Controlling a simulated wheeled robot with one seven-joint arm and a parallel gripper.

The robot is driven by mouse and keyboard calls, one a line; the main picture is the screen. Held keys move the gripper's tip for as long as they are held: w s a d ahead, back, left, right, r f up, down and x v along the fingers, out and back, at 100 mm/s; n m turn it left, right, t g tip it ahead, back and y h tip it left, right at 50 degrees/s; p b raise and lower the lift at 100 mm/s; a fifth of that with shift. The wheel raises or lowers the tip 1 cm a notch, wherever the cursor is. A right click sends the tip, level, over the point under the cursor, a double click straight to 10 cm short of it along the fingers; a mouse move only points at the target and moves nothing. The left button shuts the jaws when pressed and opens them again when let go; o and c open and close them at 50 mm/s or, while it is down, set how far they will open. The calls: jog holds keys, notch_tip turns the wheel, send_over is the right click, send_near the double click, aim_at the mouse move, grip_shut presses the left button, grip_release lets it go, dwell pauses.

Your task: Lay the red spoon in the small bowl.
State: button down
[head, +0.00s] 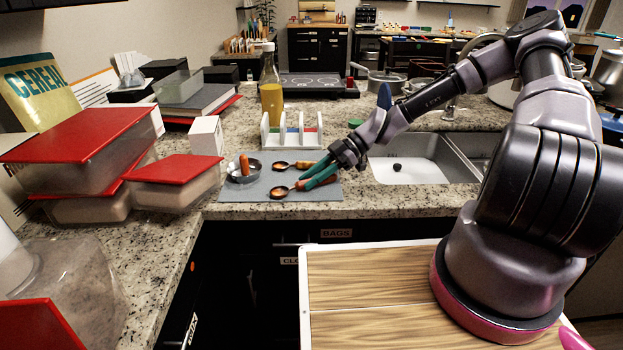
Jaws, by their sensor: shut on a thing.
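The small metal bowl (233,178) stands on a grey mat and has an orange-brown piece upright in it. Two dark-bowled spoons with reddish-brown handles lie to its right: a rear spoon (281,165) and a front spoon (279,193). The front one looks the redder at its handle, so I take it as the red spoon. My gripper (304,181), with teal fingers, is shut on the front spoon's handle, partly hiding it. The spoon is at or just above the mat, to the right of the bowl; I cannot tell if it is lifted.
A white rack (291,136) stands behind the mat, with an oil bottle (271,92) beyond. Red-lidded containers (172,180) and a white box (206,135) crowd the left. A sink (412,170) lies to the right.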

jog(key=shift+f, duration=0.1)
jog(key=c, duration=0.6)
grip_release()
jog(key=shift+c, duration=0.2)
jog(key=shift+f, duration=0.1)
